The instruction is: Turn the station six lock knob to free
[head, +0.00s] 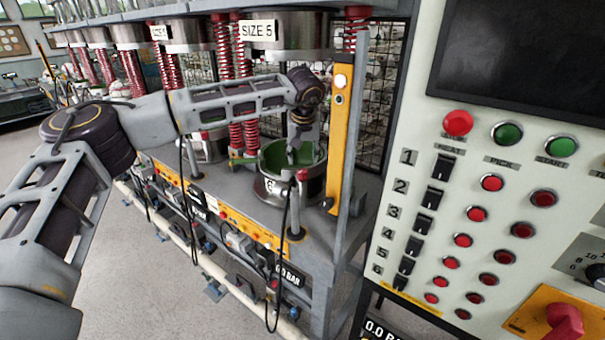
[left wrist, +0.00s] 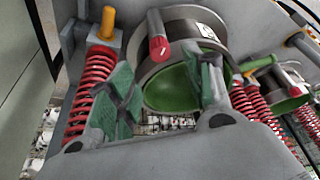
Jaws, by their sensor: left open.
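The station six lower mould (head: 275,190) is a metal cylinder with a green bowl inside and a "6" label. Its red lock knob (head: 302,175) sits on the front side of the rim. In the left wrist view the knob (left wrist: 158,46) is a short red cylinder with a white mark, against the metal ring (left wrist: 180,30). My left gripper (head: 298,150) reaches in over the bowl from the left. Its two green-padded fingers (left wrist: 165,88) are spread apart, empty, with the knob beyond the gap between them and apart from them. My right gripper is not in view.
A yellow post (head: 340,130) with buttons stands right of the mould. Red springs (head: 235,60) and an upper mould marked "SIZE 5" (head: 285,50) are close around my arm. A control panel (head: 480,240) fills the right. Neighbouring stations line up to the left.

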